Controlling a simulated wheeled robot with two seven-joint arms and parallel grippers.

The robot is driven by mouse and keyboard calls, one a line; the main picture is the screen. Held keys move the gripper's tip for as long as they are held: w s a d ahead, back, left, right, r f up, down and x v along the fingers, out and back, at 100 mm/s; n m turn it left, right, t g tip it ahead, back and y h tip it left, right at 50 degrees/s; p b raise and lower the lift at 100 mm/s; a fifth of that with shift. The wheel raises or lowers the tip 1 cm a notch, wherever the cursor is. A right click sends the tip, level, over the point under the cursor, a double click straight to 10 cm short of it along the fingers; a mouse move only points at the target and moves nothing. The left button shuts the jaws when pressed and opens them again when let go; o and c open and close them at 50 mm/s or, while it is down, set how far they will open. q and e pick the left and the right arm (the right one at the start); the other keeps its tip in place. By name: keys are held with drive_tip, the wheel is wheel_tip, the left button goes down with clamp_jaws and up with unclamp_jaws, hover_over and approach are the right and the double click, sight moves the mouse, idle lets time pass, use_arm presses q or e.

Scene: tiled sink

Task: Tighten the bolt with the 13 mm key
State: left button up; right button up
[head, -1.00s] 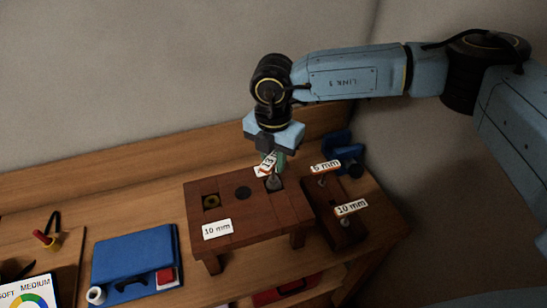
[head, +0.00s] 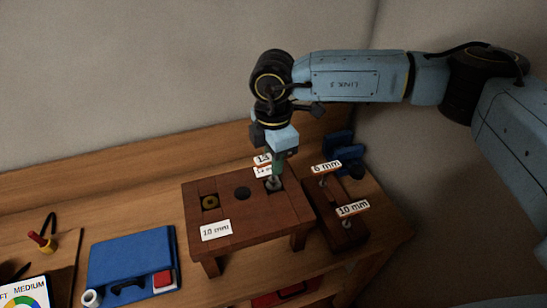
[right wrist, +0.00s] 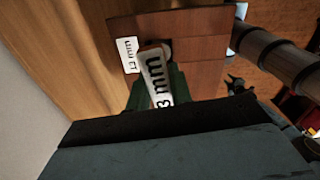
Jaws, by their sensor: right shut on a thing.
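My right gripper (head: 277,164) is shut on the 13 mm key, with its jaws above the right end of a raised reddish-brown wooden block (head: 247,214). The 13 mm key (head: 262,159) has a white label that shows beside the fingers; in the right wrist view the key's label (right wrist: 157,72) lies between the green fingers. The key's lower end reaches down to a grey metal piece (head: 274,184) in the block's right recess. The bolt itself is hidden or too small to make out. My left gripper is not in view.
A rack on the right holds a 6 mm key (head: 325,167) and a 10 mm key (head: 352,208). A blue case (head: 132,262) and a red-handled tool (head: 41,239) stand left.

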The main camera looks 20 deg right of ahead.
drive_tip(key=m, duration=0.4)
drive_tip(key=shift+b, duration=0.3)
drive_tip(key=shift+r+m, duration=0.1)
drive_tip(key=shift+m, duration=0.7)
drive_tip(key=o, duration=1)
drive_tip(key=shift+r+p, duration=2.55)
drive_tip(key=shift+r, duration=0.9)
